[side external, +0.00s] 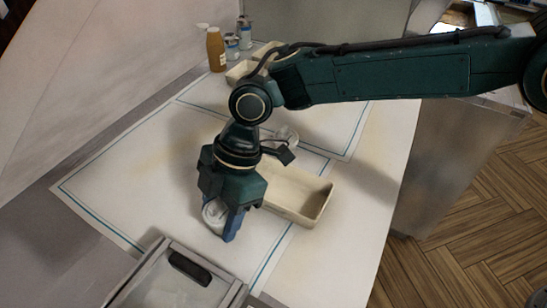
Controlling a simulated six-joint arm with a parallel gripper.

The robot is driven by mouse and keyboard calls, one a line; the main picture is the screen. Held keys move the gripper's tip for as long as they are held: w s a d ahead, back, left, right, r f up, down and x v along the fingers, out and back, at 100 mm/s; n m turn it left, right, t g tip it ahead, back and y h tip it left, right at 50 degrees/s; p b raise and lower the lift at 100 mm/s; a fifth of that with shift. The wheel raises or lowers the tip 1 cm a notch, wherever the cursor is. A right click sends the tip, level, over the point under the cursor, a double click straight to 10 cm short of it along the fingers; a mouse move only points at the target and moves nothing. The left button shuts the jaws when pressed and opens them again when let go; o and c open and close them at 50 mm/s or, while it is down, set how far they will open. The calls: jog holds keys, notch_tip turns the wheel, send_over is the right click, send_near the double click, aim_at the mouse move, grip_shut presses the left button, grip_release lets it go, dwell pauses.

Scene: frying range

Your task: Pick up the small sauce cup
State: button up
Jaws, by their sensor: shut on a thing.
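The small sauce cup (213,213) is a pale round cup low on the white work surface, left of the beige tray. My gripper (226,222) points down over it and is shut on it, with a blue finger in front at the cup's right side. The gripper body hides part of the cup. I cannot tell whether the cup touches the surface.
A beige rectangular tray (318,205) stands just right of my gripper. A clear round item (287,135) is behind it. A metal-framed unit (140,295) with a black handle is at the front. A brown bottle (216,50) and cans (231,46) stand at the back.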

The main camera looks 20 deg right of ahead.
aim_at(220, 210)
notch_tip(220, 210, up, 8)
jog(key=shift+f, duration=0.2)
jog(key=shift+w+d, duration=0.1)
dwell(0.6)
jog(key=w+d+m+t, duration=0.2)
jog(key=w+d+m, duration=0.4)
jog(key=w+d, duration=0.45)
jog(key=w+d+m+t, duration=0.1)
jog(key=d+m, duration=0.3)
jog(key=d, duration=1)
jog(key=w+d+f+m+t+h, duration=0.1)
jog(key=d+m, duration=0.4)
jog(key=d, duration=0.9)
jog(key=shift+w+m+t+h, duration=0.3)
jog(key=shift+w+t, duration=0.15)
jog(key=shift+t, duration=0.35)
jog(key=s+d+m, duration=0.1)
jog(key=d, duration=0.2)
jog(key=s+d+m, duration=0.1)
jog(key=d, duration=0.3)
jog(key=d+f+m+h, duration=0.1)
jog(key=d, duration=0.2)
jog(key=shift+s+d+m+t, duration=0.15)
jog(key=shift+s+m+t, duration=0.15)
jog(key=shift+s, duration=0.1)
jog(key=shift+w, duration=0.1)
